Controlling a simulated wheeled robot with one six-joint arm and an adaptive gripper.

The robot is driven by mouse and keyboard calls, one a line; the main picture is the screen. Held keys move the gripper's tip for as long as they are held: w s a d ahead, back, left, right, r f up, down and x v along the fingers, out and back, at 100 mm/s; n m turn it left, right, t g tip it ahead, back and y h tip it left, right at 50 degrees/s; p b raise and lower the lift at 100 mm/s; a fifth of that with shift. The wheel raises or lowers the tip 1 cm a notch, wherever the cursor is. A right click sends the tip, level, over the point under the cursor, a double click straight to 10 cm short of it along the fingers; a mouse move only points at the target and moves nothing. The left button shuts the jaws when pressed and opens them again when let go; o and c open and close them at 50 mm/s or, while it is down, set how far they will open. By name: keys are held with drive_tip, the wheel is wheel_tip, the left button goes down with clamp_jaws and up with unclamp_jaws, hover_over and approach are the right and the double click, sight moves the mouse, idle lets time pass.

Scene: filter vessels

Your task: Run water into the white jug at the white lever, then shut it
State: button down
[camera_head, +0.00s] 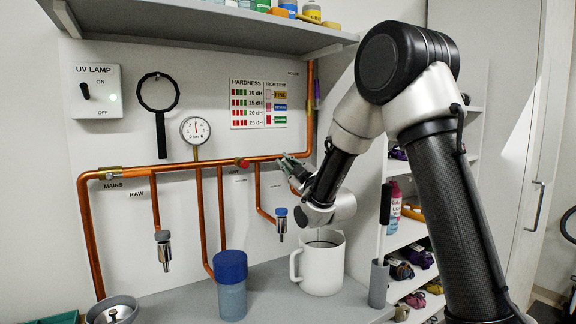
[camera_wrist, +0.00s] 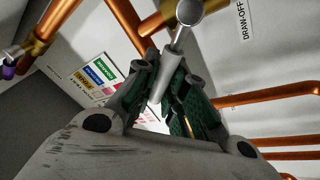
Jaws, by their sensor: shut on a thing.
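The white jug (camera_head: 322,268) stands upright on the grey counter, its handle to the left, below my wrist. My gripper (camera_head: 290,165) is up at the copper pipe, above and left of the jug. In the wrist view my gripper (camera_wrist: 166,95) has its green-padded fingers shut on the white lever (camera_wrist: 173,88), which hangs from a metal valve part (camera_wrist: 190,12). My arm hides the lever and its outlet in the head view. A thin pale line shows above the jug's mouth; I cannot tell whether it is water. The water level inside is hidden.
A blue-lidded vessel (camera_head: 231,287) and a metal bowl (camera_head: 112,310) stand left on the counter (camera_head: 180,302). A grey holder (camera_head: 378,284) stands right of the jug. A shelf (camera_head: 210,25) overhangs the pipes.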

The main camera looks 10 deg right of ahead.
drive_tip(key=shift+s+a+f+n+g+y, duration=0.1)
drive_tip(key=shift+a+f+n+g+y, duration=0.4)
drive_tip(key=shift+n, duration=1.25)
drive_tip(key=shift+s+a+f+n+g+y, duration=0.15)
drive_tip(key=shift+f+n+g+y, duration=0.3)
drive_tip(key=shift+f+n, duration=0.85)
drive_tip(key=shift+s+a+f+n+g+y, duration=0.1)
drive_tip(key=shift+a+f+n+g+y, duration=0.4)
drive_tip(key=shift+n, duration=1.65)
drive_tip(key=shift+d+r, duration=0.15)
drive_tip(key=c, duration=1.5)
unclamp_jaws()
drive_tip(key=shift+o, duration=0.2)
drive_tip(key=shift+s, duration=0.1)
drive_tip(key=v, duration=0.7)
drive_tip(key=shift+f, duration=0.2)
